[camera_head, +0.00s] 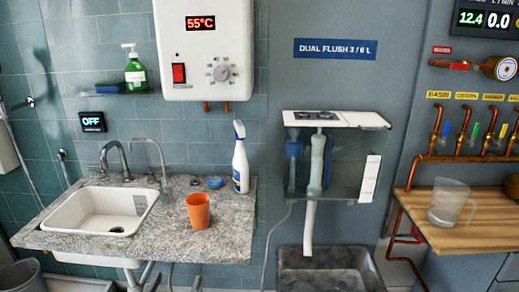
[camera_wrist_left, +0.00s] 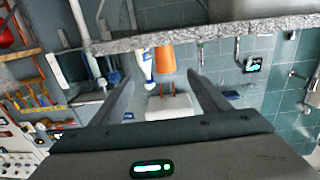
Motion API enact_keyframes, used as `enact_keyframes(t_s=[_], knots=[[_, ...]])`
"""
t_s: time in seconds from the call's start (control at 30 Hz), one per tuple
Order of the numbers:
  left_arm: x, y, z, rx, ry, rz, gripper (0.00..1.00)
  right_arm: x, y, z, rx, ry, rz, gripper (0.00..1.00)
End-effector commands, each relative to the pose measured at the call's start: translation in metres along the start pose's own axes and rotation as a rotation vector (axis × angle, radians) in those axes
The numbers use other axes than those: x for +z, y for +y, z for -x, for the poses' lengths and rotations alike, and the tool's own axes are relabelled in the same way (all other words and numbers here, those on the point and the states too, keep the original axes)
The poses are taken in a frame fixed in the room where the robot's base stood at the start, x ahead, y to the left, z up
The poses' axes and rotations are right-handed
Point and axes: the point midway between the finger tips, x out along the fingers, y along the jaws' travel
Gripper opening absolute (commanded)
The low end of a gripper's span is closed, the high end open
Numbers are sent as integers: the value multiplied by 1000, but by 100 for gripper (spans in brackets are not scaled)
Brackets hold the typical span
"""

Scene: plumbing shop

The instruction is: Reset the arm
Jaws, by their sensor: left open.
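My left gripper (camera_wrist_left: 158,80) shows in the left wrist view with its two dark fingers spread apart. It is open, with nothing held between the fingers. That view is upside down. An orange cup (camera_wrist_left: 165,58) and a white spray bottle appear beyond the fingers, apart from them. Neither arm can be made out in the head view, and my right gripper is not seen.
The granite counter (camera_head: 150,245) holds a white sink (camera_head: 65,211), the orange cup (camera_head: 198,210) and the spray bottle (camera_head: 240,165). A cistern display (camera_head: 345,180) stands mid-right. A wooden shelf (camera_head: 455,238) with a clear jug (camera_head: 448,202) is at the right.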

Motion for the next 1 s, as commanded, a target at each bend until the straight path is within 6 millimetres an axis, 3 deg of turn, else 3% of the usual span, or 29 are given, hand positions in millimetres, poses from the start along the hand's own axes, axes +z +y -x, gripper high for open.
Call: enact_keyframes(t_s=[0.33, 0.57, 0.67, 0.77, 1.0], knots=[[52, 5, -6, 12, -91, -5, 69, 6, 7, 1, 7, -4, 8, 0], [118, 10, -7, 27, -204, -13, 69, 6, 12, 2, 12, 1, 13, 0], [157, 14, -3, 36, -270, -16, 69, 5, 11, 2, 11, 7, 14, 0], [210, 18, 7, 48, -361, -20, 69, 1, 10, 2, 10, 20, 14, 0], [352, 26, 62, 78, -613, -34, 69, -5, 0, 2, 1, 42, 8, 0]])
